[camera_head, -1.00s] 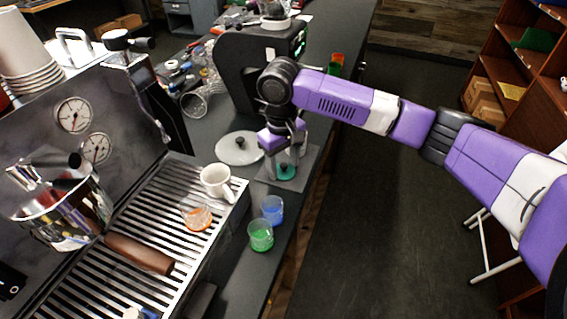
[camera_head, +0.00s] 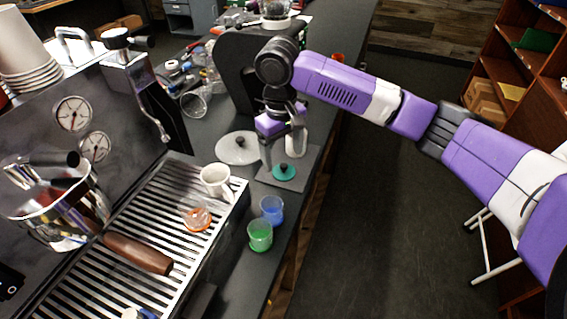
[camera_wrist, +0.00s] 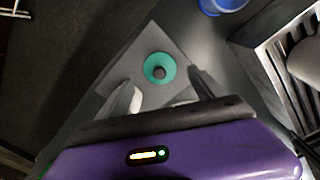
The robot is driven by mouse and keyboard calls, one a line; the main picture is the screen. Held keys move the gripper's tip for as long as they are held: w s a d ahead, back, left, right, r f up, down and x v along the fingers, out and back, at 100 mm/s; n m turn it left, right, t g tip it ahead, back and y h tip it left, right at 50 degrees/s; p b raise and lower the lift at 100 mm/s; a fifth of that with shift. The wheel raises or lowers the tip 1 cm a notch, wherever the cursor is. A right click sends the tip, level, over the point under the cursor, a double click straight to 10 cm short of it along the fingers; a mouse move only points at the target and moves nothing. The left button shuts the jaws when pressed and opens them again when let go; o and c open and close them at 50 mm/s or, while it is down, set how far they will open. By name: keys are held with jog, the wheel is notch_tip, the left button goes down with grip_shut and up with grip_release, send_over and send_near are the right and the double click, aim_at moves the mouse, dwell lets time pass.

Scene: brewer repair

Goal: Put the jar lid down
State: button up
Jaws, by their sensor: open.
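The jar lid (camera_head: 284,172) is a small teal disc with a dark knob. It lies flat on a grey square mat (camera_head: 262,176) on the dark counter. In the wrist view the lid (camera_wrist: 160,68) lies on the mat, just beyond my fingertips and apart from them. My gripper (camera_head: 282,160) is open and empty, above and just behind the lid. In the wrist view its two fingers (camera_wrist: 163,80) are spread wide.
A clear round lid (camera_head: 237,149) with a dark knob lies left of the mat. Blue (camera_head: 272,209) and green (camera_head: 260,235) cups stand in front of it. A white mug (camera_head: 216,180) and an orange cup (camera_head: 197,217) stand on the espresso machine's grate. A dark brewer (camera_head: 240,75) stands behind my gripper.

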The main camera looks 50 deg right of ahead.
aim_at(282, 166)
notch_tip(282, 166, up, 8)
jog(key=shift+a, duration=0.15)
dwell(0.6)
